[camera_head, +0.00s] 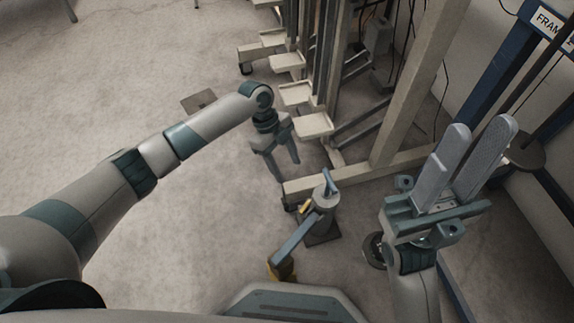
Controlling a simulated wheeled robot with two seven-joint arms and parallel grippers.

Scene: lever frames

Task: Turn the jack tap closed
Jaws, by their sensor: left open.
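A small floor jack (322,222) stands on the floor at the lower middle, with a grey body, a blue lever at its top and a blue bar slanting down to the left. A small yellow part (305,207) on its left side looks like the tap; its exact setting is too small to tell. My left gripper (289,171) is open and empty, pointing down, above and left of the jack and apart from it in the picture. My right gripper (482,126) is raised at the right with its two grey fingers apart and nothing between them, away from the jack.
A pale metal frame with a low beam (345,176) stands just behind the jack. Small cream trays (314,125) stick out from a rack beyond my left gripper. A blue frame (503,70) and a round disc (522,152) are at the right. The floor at left is mostly clear.

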